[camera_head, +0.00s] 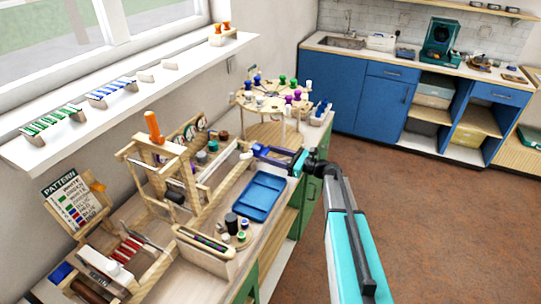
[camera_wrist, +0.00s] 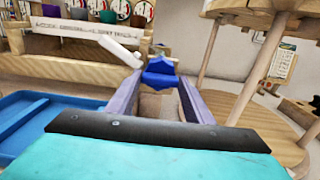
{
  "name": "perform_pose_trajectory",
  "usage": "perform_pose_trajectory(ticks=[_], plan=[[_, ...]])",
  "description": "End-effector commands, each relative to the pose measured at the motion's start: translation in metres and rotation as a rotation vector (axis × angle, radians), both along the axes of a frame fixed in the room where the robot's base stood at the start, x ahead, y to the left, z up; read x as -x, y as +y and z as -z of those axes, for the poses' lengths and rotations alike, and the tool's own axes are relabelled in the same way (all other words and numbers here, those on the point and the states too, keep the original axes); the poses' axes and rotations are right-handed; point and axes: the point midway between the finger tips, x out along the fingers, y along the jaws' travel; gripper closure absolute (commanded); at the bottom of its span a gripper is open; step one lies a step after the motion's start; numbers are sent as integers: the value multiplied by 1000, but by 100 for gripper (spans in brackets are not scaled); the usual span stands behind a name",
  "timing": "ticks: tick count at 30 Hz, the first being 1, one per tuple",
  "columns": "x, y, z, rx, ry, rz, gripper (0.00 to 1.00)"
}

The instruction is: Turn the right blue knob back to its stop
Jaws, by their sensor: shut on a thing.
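My gripper (camera_head: 262,151) reaches in from the right over the back of the wooden bench, behind the blue tray. In the wrist view my gripper (camera_wrist: 160,88) has its two lavender fingers closed on a blue knob (camera_wrist: 160,72). The knob sits between the fingertips, in front of a wooden frame part. Its lower side and any stop or mark are hidden.
A blue tray (camera_head: 262,196) lies in front of my gripper. A round two-level wooden stand (camera_head: 270,103) with coloured pegs is behind it, and close on the right in the wrist view (camera_wrist: 285,110). A white lever (camera_wrist: 110,43) is just left of the knob.

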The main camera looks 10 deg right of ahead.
Motion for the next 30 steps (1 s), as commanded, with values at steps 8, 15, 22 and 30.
perform_pose_trajectory(ticks=[8,15,22,30], plan=[[0,1,2,26,-36,-1,76],[1,1,4,80,-111,-1,76],[1,1,5,156,-218,-1,76],[1,2,5,257,-355,-1,76]])
